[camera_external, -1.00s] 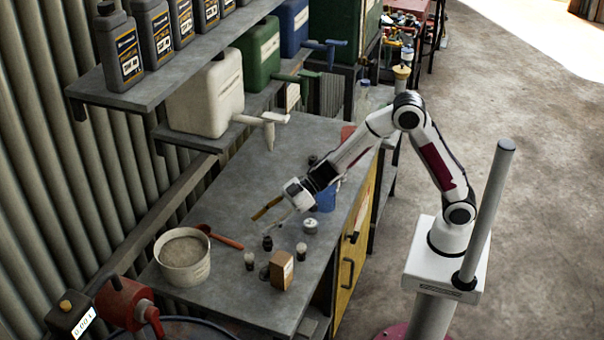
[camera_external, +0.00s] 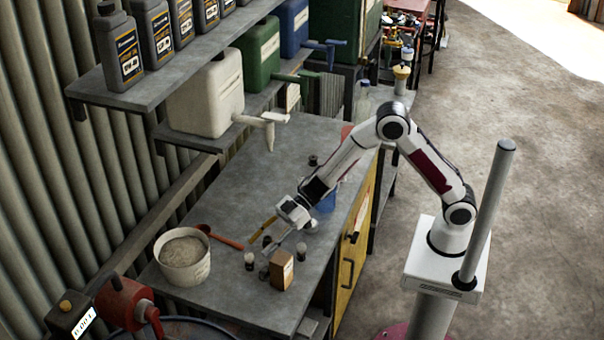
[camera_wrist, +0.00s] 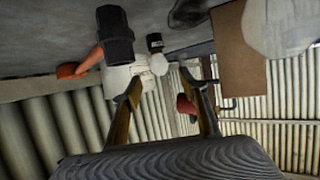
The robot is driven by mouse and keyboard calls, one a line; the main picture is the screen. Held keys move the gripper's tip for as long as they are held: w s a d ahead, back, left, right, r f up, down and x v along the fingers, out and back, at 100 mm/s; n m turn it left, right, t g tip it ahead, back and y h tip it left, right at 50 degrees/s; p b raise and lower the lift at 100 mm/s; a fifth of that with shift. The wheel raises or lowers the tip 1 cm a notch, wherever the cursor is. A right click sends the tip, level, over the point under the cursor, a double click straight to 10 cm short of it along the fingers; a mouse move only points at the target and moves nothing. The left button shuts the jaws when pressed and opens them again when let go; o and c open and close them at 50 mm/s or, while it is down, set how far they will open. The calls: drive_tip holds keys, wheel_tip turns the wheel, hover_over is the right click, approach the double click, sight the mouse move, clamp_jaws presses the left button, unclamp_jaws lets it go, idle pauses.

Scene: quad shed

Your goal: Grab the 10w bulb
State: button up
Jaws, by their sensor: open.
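Several small bulb-like items stand on the grey bench, and I cannot read which is the 10w bulb. In the external view, one pale-and-dark bulb (camera_external: 250,261) stands left of the brown box and another (camera_external: 301,251) stands right of it. A dark piece (camera_external: 267,241) is beside my gripper (camera_external: 261,243), which is open and empty low over the bench. In the wrist view, my gripper's two fingers (camera_wrist: 160,86) are spread. A bulb with a white globe and black base (camera_wrist: 157,62) shows beyond the fingertips, and a larger black piece (camera_wrist: 115,38) is to its left.
The small brown box (camera_external: 281,271) stands near the bench's front edge. A blue container (camera_external: 326,201) is beside my arm. Shelves with jugs overhang the back.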

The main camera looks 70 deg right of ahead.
sight(249, 255)
drive_tip(key=shift+w+a+f, duration=0.25)
drive_tip(key=shift+a, duration=0.2)
drive_tip(key=shift+a, duration=0.1)
drive_tip(key=shift+x, duration=2.5)
drive_tip(key=shift+s+f, duration=0.1)
drive_tip(key=shift+f, duration=0.1)
clamp_jaws()
